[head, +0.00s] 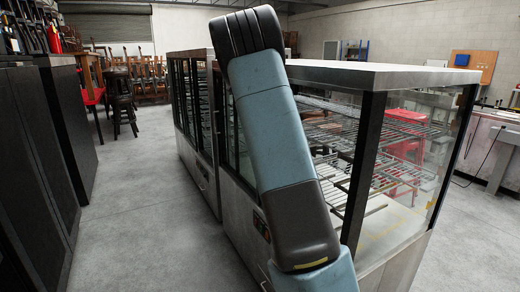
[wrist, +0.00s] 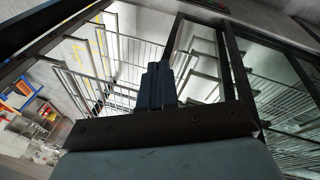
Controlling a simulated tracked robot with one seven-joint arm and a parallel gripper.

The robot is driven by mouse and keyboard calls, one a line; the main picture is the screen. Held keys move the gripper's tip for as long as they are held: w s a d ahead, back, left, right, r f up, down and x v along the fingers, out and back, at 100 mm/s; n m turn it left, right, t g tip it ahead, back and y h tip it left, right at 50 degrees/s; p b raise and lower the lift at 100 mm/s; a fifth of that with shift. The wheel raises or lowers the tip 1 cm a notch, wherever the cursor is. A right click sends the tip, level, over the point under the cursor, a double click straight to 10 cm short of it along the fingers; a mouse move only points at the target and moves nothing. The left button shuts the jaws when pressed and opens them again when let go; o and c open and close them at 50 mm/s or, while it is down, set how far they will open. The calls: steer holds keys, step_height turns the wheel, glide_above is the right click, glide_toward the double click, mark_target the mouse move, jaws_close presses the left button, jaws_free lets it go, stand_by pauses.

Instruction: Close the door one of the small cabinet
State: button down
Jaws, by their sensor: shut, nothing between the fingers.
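The nearer glass display cabinet (head: 400,75) has a pale flat top, dark frames, glass sides and wire racks inside. My arm crosses in front of its left side in the head view and hides part of its front. My gripper (wrist: 157,68) shows in the wrist view, its dark fingers shut and empty. Behind the fingers are wire racks (wrist: 122,62) and a dark-framed glass panel (wrist: 238,75), which may be a door. I cannot tell whether the fingers touch that frame or how far a door stands open. My gripper is not visible in the head view.
A second glass cabinet (head: 184,125) stands beyond the nearer one. Tall black units (head: 35,150) line the left side. Grey floor (head: 135,215) is clear between them. Stools (head: 123,105) stand farther back, and a red stool (head: 405,145) shows through the glass.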

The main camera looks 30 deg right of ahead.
steer(key=w+a+f+m+g+h, duration=0.1)
steer(key=w+f+m+g+h, duration=0.2)
steer(key=w+f, duration=0.6)
steer(key=s+x, duration=0.1)
steer(key=x, duration=0.8)
steer(key=shift+d, duration=0.45)
steer(key=shift+s+r, duration=0.15)
